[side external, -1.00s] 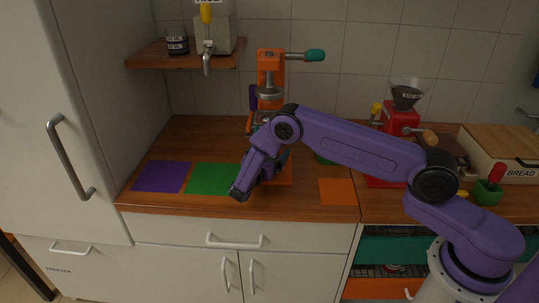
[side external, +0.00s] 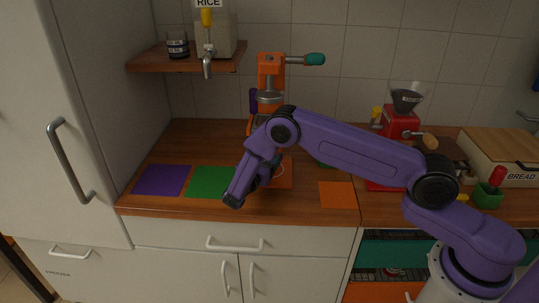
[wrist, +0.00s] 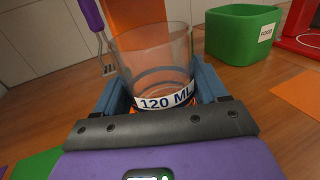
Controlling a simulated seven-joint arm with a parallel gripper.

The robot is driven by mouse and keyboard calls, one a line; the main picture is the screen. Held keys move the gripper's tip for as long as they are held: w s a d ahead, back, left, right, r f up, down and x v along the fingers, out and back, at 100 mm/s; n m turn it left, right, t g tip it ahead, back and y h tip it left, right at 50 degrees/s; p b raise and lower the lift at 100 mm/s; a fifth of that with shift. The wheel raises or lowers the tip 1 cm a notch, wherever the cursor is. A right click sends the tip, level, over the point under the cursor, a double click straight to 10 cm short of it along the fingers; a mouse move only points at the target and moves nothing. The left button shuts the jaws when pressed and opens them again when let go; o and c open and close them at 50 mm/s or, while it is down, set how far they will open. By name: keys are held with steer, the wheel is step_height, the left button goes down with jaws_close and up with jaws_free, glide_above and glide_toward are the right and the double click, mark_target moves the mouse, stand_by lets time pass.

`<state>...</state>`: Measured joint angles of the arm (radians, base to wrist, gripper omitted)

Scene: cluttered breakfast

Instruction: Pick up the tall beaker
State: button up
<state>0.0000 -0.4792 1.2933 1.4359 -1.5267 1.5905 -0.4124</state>
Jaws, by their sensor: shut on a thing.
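A clear beaker (wrist: 150,57) with a white "120 ML" label stands between the blue fingers of my gripper (wrist: 162,88) in the wrist view. The fingers are shut on its two sides, with its open rim above them. In the side view my gripper (side external: 272,172) is low in front of the orange press, largely behind my own wrist. The beaker is mostly hidden there. I cannot tell whether its base touches the surface below.
The orange press (side external: 271,70) stands close behind, with its teal-ended handle to the right. A green food bin (wrist: 240,35) is right of the beaker. Purple (side external: 161,180), green (side external: 209,182) and orange (side external: 337,194) mats lie on the counter. A red grinder (side external: 398,125) stands farther right.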

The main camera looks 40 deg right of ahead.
steer(key=v, duration=1.5)
steer(key=o, duration=0.5)
steer(key=c, duration=0.8)
step_height(320, 180, up, 39)
steer(key=shift+c, duration=0.2)
steer(key=w+d+r+n+t+y, duration=0.1)
steer(key=d, duration=0.9)
steer(key=w+d+r+n+t+y, duration=0.1)
steer(key=d+r+t, duration=0.1)
steer(key=d, duration=0.7)
steer(key=s+d+f+n+t+y, duration=0.25)
steer(key=s+d, duration=0.45)
steer(key=d, duration=0.6)
step_height(320, 180, down, 26)
steer(key=shift+d+f+g, duration=0.2)
steer(key=shift+g, duration=0.25)
steer(key=shift+s+y, duration=0.15)
steer(key=shift+y, duration=0.1)
